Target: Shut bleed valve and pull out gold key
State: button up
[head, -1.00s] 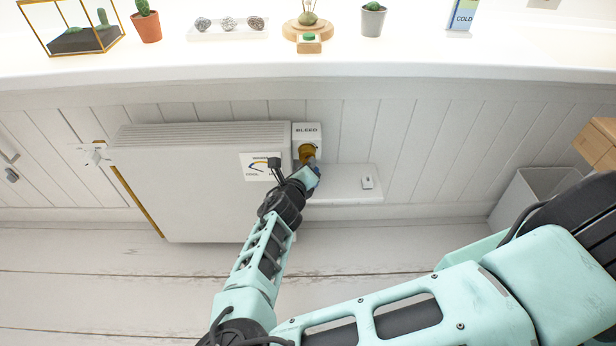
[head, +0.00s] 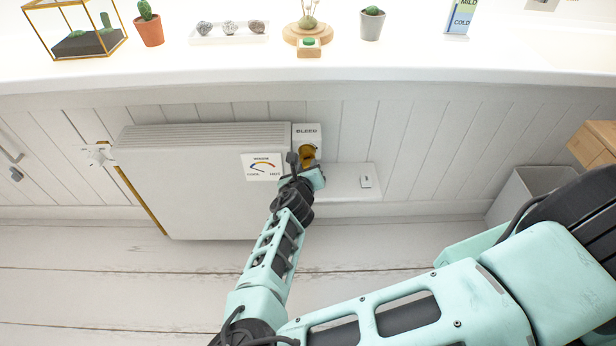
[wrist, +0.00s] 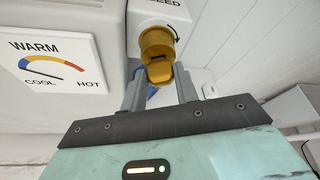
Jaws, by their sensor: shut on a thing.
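The white bleed valve box (head: 306,132), marked BLEED, is on the panelled wall at the right end of the radiator. Its gold key (head: 308,154) points down out of the box. In the wrist view the key has a round collar (wrist: 157,42) against the box and a flat tab (wrist: 160,73) below. My gripper (wrist: 160,84) is shut on the tab, a finger on each side. In the head view my gripper (head: 310,170) partly hides the key's lower end. A curved arrow is printed beside the collar. I cannot tell whether the valve is fully shut.
The white radiator (head: 200,195) is left of the valve, with a WARM gauge card (head: 262,167). A low white ledge (head: 345,178) with a small switch (head: 366,181) is on the right. The windowsill (head: 400,62) with plants overhangs above. A bin (head: 525,192) stands far right.

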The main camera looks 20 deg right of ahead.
jog(key=m+y, duration=0.1)
jog(key=m, duration=0.1)
jog(key=shift+d+m+y+p, duration=0.15)
jog(key=shift+m+y+p, duration=0.15)
jog(key=shift+y, duration=0.1)
jog(key=shift+d+m, duration=0.1)
jog(key=shift+m, duration=0.2)
jog(key=shift+s+a, duration=0.35)
jog(key=shift+s, duration=0.55)
jog(key=shift+s+a+p, duration=0.1)
jog(key=shift+s+a, duration=0.15)
jog(key=shift+s, duration=0.5)
jog(key=shift+s+a+p, duration=0.15)
jog(key=shift+s+a, duration=0.1)
jog(key=shift+s, duration=0.5)
jog(key=shift+s+a+p, duration=0.1)
jog(key=shift+s+a, duration=0.15)
jog(key=shift+s, duration=0.5)
